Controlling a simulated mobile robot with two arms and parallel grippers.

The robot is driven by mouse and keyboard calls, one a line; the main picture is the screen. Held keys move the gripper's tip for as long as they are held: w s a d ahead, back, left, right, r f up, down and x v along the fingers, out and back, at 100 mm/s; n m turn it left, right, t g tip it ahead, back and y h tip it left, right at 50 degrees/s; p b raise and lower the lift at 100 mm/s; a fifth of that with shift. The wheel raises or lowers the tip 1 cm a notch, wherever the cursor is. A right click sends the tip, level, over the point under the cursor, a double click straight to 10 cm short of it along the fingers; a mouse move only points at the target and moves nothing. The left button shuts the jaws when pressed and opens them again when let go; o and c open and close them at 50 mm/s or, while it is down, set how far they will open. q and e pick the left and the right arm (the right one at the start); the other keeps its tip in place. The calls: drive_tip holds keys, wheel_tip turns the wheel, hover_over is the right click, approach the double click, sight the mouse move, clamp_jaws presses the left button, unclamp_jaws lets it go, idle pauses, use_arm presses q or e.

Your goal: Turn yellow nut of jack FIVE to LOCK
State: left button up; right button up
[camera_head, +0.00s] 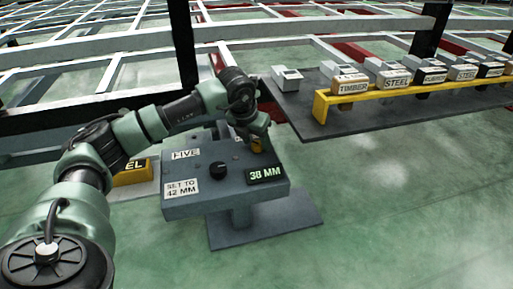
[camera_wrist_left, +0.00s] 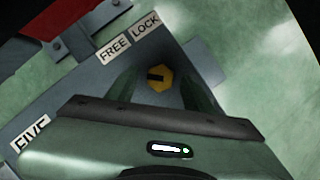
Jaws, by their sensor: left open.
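The jack labelled FIVE (camera_head: 205,205) is a grey box on a pedestal, with a black knob (camera_head: 218,170), a "SET TO 42 MM" label and a display reading 38 MM (camera_head: 266,174). The yellow nut (camera_wrist_left: 160,77) is a hexagon with a dark slot on the jack's top, near the FREE (camera_wrist_left: 114,48) and LOCK (camera_wrist_left: 146,25) labels. My left gripper (camera_wrist_left: 163,90) is open, with one finger on each side of the nut; contact cannot be told. In the head view my left gripper (camera_head: 257,145) covers part of the nut. My right gripper is not in view.
A dark platform (camera_head: 385,115) at the right carries a yellow rack (camera_head: 345,94) of labelled blocks, TIMBER and STEEL among them. Another yellow block (camera_head: 132,173) sits left of the jack, behind my arm. Chassis beams (camera_head: 100,120) run behind. Green floor is open in front.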

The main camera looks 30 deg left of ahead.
use_arm(q)
drive_tip(key=shift+w+f, duration=0.15)
drive_tip(key=shift+f, duration=0.15)
